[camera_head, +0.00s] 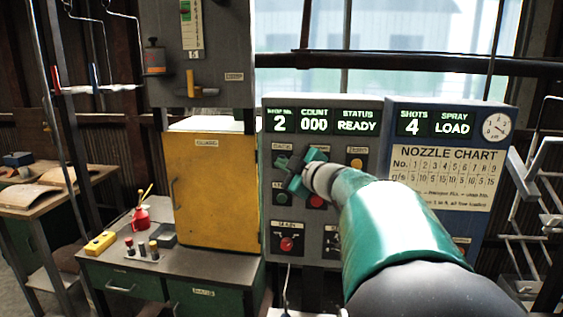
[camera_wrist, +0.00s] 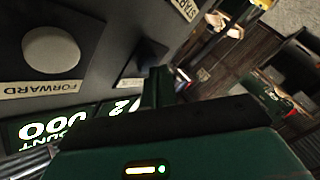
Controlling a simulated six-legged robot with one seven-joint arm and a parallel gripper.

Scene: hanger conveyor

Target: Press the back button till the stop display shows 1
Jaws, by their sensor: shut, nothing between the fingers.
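The stop display (camera_head: 280,121) at the panel's upper left reads 2. It also shows upside down in the wrist view (camera_wrist: 122,106). The back button's labelled plate (camera_head: 282,150) is just below that display; my gripper partly covers it. My gripper (camera_head: 294,170) is shut and empty, in front of the panel beside the back button. In the wrist view its fingers (camera_wrist: 160,86) are close to a dark square plate (camera_wrist: 150,58); I cannot tell whether they touch the button. The white forward button (camera_wrist: 52,50) lies to the left there, with its label readable.
The grey panel (camera_head: 270,220) also has a green button (camera_head: 282,199), a red button (camera_head: 316,201), an orange button (camera_head: 356,163) and a lower red button (camera_head: 287,244). A yellow guard cabinet (camera_head: 215,190) stands left, above a bench (camera_head: 190,262). A nozzle chart (camera_head: 443,178) is right.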

